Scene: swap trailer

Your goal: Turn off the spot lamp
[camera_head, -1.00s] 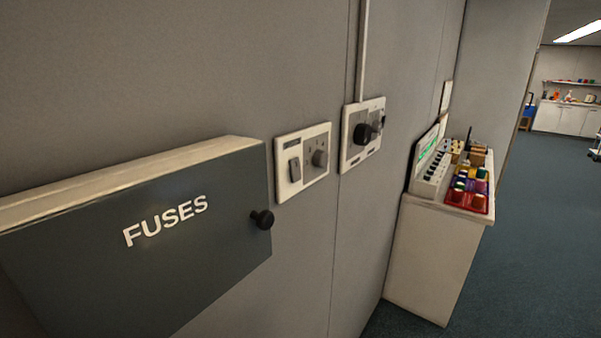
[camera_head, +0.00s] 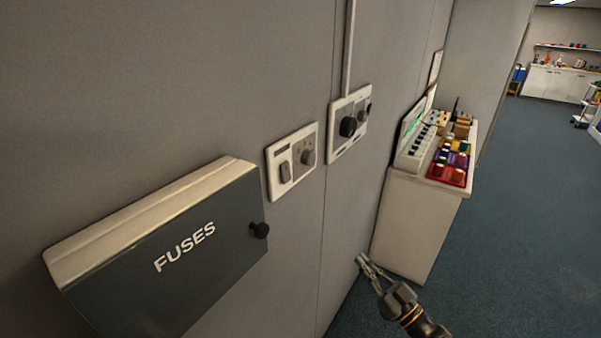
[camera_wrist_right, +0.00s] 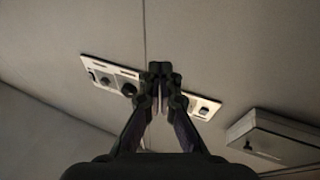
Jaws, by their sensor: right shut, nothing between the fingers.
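A white wall panel (camera_head: 292,162) with a rocker switch (camera_head: 285,172) and a round grey knob (camera_head: 307,157) is on the grey wall. A second white panel (camera_head: 348,124) with dark knobs (camera_head: 348,127) is to its right, with a conduit running up from it. I cannot tell which control belongs to the spot lamp; no lamp shows. My right gripper (camera_head: 364,263) is shut and empty, low in front of the wall and below both panels. In the right wrist view its fingers (camera_wrist_right: 158,100) show between the two panels, touching nothing that I can see. My left gripper is not in view.
A grey fuse box (camera_head: 165,250) marked FUSES, with a black knob, juts from the wall at left. A white cabinet (camera_head: 415,225) at right carries a control box (camera_head: 415,147) and coloured trays (camera_head: 452,165). Blue floor (camera_head: 530,200) is open at right.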

